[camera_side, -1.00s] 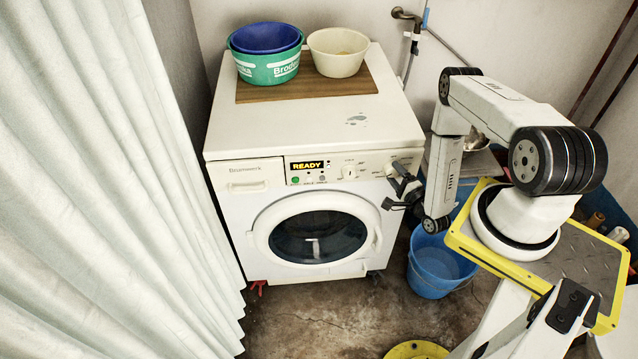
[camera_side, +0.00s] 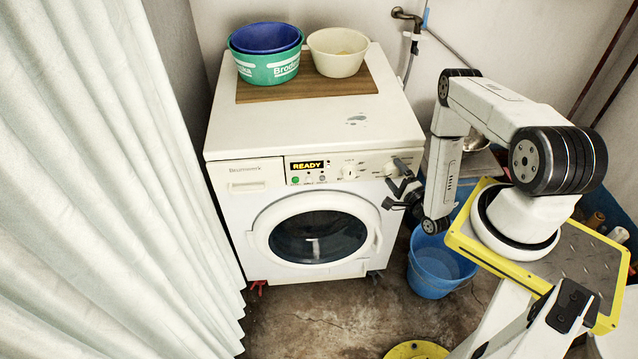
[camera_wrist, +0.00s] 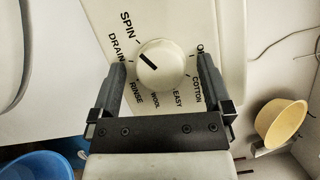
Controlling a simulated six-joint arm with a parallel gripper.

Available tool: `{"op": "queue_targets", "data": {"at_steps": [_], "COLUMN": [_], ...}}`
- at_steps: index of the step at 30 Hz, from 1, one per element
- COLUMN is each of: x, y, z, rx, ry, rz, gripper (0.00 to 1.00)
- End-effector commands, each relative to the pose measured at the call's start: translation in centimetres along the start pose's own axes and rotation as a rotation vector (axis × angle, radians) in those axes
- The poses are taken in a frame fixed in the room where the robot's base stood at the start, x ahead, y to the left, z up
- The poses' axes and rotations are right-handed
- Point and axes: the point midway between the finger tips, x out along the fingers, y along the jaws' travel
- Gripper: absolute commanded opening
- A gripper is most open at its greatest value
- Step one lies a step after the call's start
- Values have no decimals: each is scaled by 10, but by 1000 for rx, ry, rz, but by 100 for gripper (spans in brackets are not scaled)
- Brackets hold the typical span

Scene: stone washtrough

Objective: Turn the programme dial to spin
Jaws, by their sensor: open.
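The programme dial (camera_wrist: 160,65) is a round cream knob with a black pointer line. In the wrist view the line points to the upper left, between the printed words SPIN (camera_wrist: 127,24) and DRAIN (camera_wrist: 116,47). My gripper (camera_wrist: 162,66) is open, with one dark finger on each side of the dial. Whether either finger touches it is hard to tell. In the side view my gripper (camera_side: 398,187) is at the right end of the washing machine's (camera_side: 225,205) control panel, where it partly hides the dial. The display (camera_side: 307,165) reads READY.
A smaller knob (camera_side: 349,172) and a green button (camera_side: 295,180) sit left of the dial. The round door (camera_side: 317,237) is shut. Basins (camera_side: 337,52) stand on a board on top. A blue bucket (camera_side: 438,270) stands at the right below my arm.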

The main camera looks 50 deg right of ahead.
Motion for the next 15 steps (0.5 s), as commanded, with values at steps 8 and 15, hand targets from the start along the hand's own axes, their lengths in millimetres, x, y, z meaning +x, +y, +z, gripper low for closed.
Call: {"op": "queue_targets", "data": {"at_steps": [8,15], "x": [0,0], "y": [-1,-2], "z": [0,0], "rx": [-60,-191], "ry": [1,1], "rz": [24,79], "gripper": [100,100]}}
